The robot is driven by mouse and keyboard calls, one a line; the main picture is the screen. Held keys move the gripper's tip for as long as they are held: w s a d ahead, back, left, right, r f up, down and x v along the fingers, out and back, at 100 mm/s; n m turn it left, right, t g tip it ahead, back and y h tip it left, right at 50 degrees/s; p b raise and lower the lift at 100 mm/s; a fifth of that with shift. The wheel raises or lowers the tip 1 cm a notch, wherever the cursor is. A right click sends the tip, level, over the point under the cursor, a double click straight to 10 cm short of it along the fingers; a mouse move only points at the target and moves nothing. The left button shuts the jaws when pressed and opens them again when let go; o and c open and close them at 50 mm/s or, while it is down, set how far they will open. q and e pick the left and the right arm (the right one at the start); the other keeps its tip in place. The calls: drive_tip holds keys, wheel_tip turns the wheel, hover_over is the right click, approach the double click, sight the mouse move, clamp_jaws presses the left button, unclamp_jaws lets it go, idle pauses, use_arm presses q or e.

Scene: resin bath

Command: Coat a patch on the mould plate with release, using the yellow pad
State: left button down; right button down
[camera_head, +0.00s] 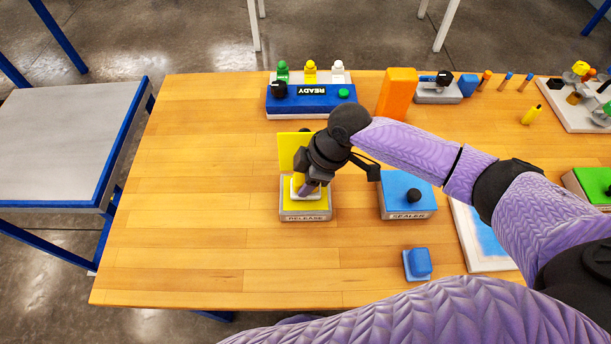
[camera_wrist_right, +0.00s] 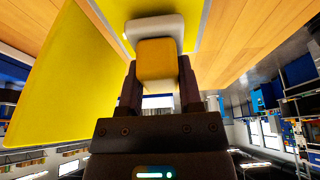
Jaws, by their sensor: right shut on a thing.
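My right gripper (camera_head: 311,183) points down over the release bath (camera_head: 305,215), a grey box with a yellow top labelled RELEASE. It is shut on the yellow pad (camera_wrist_right: 157,62), a yellow block with a pale foot (camera_wrist_right: 150,28). The foot is down at the yellow surface of the bath; I cannot tell whether it touches. A yellow panel (camera_head: 291,148), seemingly the bath's raised lid, stands upright behind; it fills the left of the wrist view (camera_wrist_right: 75,75). A white-edged plate with blue on it (camera_head: 487,262), probably the mould plate, is partly hidden under my right arm. My left gripper is out of view.
The blue SEALER box (camera_head: 400,190) with a black knob is closed, right of the release bath. A blue pad (camera_head: 419,263) stands in front of it. A blue READY console (camera_head: 310,103) and an orange block (camera_head: 397,93) stand behind. The table's left side is clear.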

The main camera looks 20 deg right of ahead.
idle(0.5)
drive_tip(key=shift+f, duration=0.15)
drive_tip(key=shift+f, duration=0.15)
drive_tip(key=shift+f+b, duration=0.15)
drive_tip(key=shift+b, duration=0.15)
idle(0.6)
drive_tip(key=shift+f, duration=0.1)
idle(0.5)
